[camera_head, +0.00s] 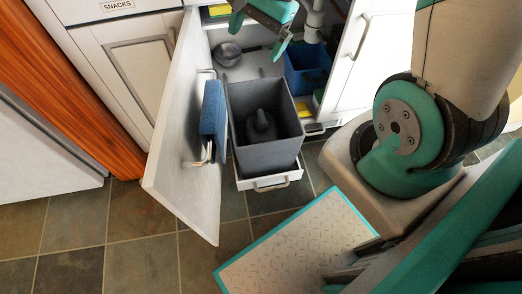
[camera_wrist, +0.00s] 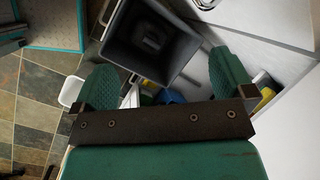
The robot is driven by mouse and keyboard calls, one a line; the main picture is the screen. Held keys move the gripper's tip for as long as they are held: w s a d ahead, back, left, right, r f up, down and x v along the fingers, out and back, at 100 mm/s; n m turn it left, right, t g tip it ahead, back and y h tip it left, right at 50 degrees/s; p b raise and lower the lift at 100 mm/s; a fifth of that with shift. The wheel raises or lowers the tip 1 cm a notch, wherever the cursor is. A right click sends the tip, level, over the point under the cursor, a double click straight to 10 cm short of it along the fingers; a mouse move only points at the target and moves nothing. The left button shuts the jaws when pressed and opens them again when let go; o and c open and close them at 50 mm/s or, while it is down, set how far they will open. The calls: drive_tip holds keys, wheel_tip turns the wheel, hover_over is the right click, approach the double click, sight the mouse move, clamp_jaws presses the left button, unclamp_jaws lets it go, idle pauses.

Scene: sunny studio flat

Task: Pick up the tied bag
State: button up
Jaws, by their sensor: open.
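The tied bag (camera_head: 261,127) is dark grey with a knotted neck pointing up. It sits inside a grey square bin (camera_head: 265,157) on a pulled-out white drawer under the counter. In the wrist view the bin (camera_wrist: 126,52) appears beyond the fingers, with the dark bag (camera_wrist: 152,42) dim inside it. My gripper (camera_head: 259,36) is above and behind the bin in the head view, near the cabinet opening. Its green fingers are spread with nothing between them, and they also show in the wrist view (camera_wrist: 164,78). The gripper is apart from the bag.
An open white cabinet door (camera_head: 180,125) stands left of the bin, with a blue cloth (camera_head: 213,108) hung on it. A blue container (camera_head: 307,70) stands behind right, and a metal pan (camera_head: 228,53) lies behind left. Another cabinet door (camera_head: 352,60) is right. Tiled floor lies in front.

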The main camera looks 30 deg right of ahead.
sight(263, 116)
drive_tip(key=w+d+f+m+b, duration=0.1)
drive_tip(key=d+f+m+b, duration=0.4)
drive_tip(key=f, duration=0.6)
drive_tip(key=w+d+f+m+b, duration=0.1)
drive_tip(key=d+f+m+b, duration=0.35)
drive_tip(key=f, duration=0.65)
drive_tip(key=shift+t, duration=0.3)
drive_tip(key=b+x, duration=0.3)
drive_tip(key=x, duration=0.2)
drive_tip(key=b+x, duration=0.3)
drive_tip(key=x, duration=0.3)
drive_tip(key=shift+w+a+r, duration=0.1)
drive_tip(key=shift+w, duration=0.1)
drive_tip(key=b+x, duration=0.1)
drive_tip(key=x, duration=0.1)
drive_tip(key=b+x, duration=0.3)
drive_tip(key=b, duration=0.1)
drive_tip(key=shift+f, duration=0.5)
drive_tip(key=shift+r, duration=0.15)
drive_tip(key=c, duration=1.4)
drive_tip(key=shift+c, duration=0.6)
drive_tip(key=shift+r, duration=0.15)
